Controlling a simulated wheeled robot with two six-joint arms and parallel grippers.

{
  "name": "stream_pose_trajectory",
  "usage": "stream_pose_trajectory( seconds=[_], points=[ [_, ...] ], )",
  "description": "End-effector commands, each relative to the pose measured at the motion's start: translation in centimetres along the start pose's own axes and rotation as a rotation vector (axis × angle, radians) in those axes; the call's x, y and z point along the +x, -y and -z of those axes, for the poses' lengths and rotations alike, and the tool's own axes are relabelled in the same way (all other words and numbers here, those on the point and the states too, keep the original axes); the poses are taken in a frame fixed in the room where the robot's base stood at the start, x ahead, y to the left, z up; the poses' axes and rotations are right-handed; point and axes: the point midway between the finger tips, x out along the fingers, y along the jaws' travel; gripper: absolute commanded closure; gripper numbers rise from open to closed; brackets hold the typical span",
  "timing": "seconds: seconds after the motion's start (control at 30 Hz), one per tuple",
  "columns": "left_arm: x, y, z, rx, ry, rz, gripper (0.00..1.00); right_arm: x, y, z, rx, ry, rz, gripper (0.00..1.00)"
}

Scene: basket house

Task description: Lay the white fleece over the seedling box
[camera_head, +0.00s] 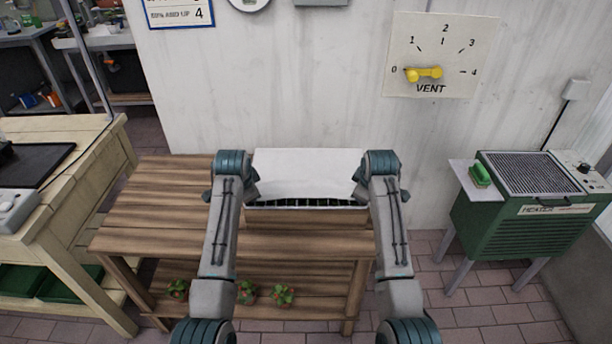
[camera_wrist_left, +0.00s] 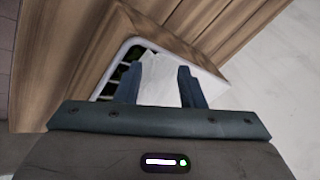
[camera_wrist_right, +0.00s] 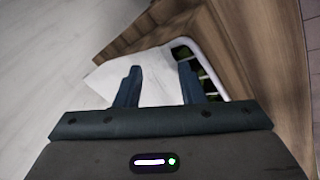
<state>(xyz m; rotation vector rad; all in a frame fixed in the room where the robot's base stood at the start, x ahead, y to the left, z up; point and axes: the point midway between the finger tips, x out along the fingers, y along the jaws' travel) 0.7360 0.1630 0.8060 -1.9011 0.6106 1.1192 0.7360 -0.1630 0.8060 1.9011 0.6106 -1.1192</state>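The white fleece (camera_head: 305,168) lies as a flat sheet over most of the seedling box (camera_head: 306,207) on the wooden bench. A strip of dark cells along the box's front edge shows uncovered. My left gripper (camera_head: 252,188) is at the fleece's left side and my right gripper (camera_head: 360,184) at its right side. In the left wrist view the fingers (camera_wrist_left: 160,88) stand apart, with fleece (camera_wrist_left: 158,70) showing between them. In the right wrist view the fingers (camera_wrist_right: 158,86) also stand apart over the fleece (camera_wrist_right: 155,75). The white box rim shows in both wrist views.
The slatted bench (camera_head: 160,205) is clear to the left of the box. Several small plants (camera_head: 247,292) sit on its lower shelf. A green heater (camera_head: 530,210) stands at right, a pale workbench (camera_head: 75,200) at left. A wall is close behind.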

Motion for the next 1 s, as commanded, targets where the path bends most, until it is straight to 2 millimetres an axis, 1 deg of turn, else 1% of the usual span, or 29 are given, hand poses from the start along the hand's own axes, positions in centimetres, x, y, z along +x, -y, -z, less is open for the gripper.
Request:
stream_pose_trajectory(
  seconds=[0.03, 0.17, 0.27, 0.37, 0.47, 0.8, 0.9, 1.0],
  points=[
    [0.3, -0.4, -0.1, 0.0, 0.003, -0.008, 0.6, 0.3, 0.3, -0.1, 0.0, 0.003, 0.008, 0.6],
    [0.3, -0.4, -0.2, 0.0, 0.004, -0.01, 0.6, 0.3, 0.4, -0.2, 0.0, 0.004, 0.01, 0.6],
    [0.1, -0.4, -0.1, 0.0, 0.004, -0.01, 0.6, 0.1, 0.4, -0.1, 0.0, 0.004, 0.011, 0.6],
    [-1.2, -0.3, 0.0, 0.0, 0.003, -0.009, 0.6, -1.2, 0.2, 0.0, 0.0, 0.003, 0.009, 0.6],
    [-2.9, 0.0, 0.2, 0.0, 0.001, -0.007, 0.6, -2.9, 0.0, 0.1, 0.0, 0.001, 0.007, 0.6],
    [-8.3, -0.7, -0.3, 0.0, 0.001, -0.005, 0.6, -8.3, 0.7, -0.4, 0.0, 0.001, 0.005, 0.6],
    [-9.7, -0.9, -0.4, -0.001, 0.0, -0.005, 0.6, -9.7, 0.9, -0.4, 0.0, 0.0, 0.005, 0.6],
    [-10.4, -1.0, -0.6, 0.0, 0.002, -0.005, 0.6, -10.4, 1.0, -0.5, 0.0, 0.001, 0.006, 0.6]
  ],
)
